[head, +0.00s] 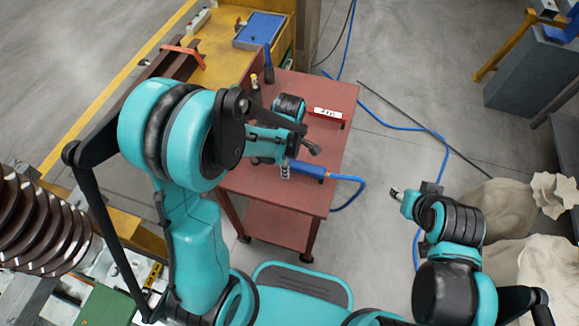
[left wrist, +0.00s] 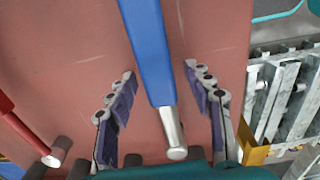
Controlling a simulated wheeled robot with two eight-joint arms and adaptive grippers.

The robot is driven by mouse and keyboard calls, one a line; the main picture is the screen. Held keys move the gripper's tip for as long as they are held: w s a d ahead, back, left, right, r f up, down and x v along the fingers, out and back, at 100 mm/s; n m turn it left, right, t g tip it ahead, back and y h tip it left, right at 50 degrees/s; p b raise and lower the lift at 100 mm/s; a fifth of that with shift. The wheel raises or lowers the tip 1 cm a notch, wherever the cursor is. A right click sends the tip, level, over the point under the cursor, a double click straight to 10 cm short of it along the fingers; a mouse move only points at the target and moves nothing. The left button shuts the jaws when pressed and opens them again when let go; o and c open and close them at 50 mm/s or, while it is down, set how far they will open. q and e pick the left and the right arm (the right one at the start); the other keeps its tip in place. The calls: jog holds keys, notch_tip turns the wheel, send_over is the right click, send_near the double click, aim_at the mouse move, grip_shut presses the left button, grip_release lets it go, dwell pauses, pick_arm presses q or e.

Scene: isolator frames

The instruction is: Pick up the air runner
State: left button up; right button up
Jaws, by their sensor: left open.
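The air runner, which I take to be the blue tool with a metal tip (left wrist: 145,45), lies on the red table. In the head view its blue body (head: 308,169) shows near the table's right edge, joined to a blue hose. My left gripper (head: 286,171) is over it, partly hidden by my arm. In the left wrist view my left gripper (left wrist: 163,95) is open, with one finger on each side of the tool and gaps on both sides. My right gripper (head: 396,193) is right of the table, away from the tool; its jaws are too small to read.
The red table (head: 335,150) also holds a red tool with a white label (head: 325,112), which shows in part in the left wrist view (left wrist: 20,125). A bottle with a yellow top (head: 254,82) stands near its left edge. The blue hose (head: 350,180) trails off the right side.

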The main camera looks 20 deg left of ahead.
pick_arm(q)
jog(key=shift+f, duration=0.15)
grip_shut()
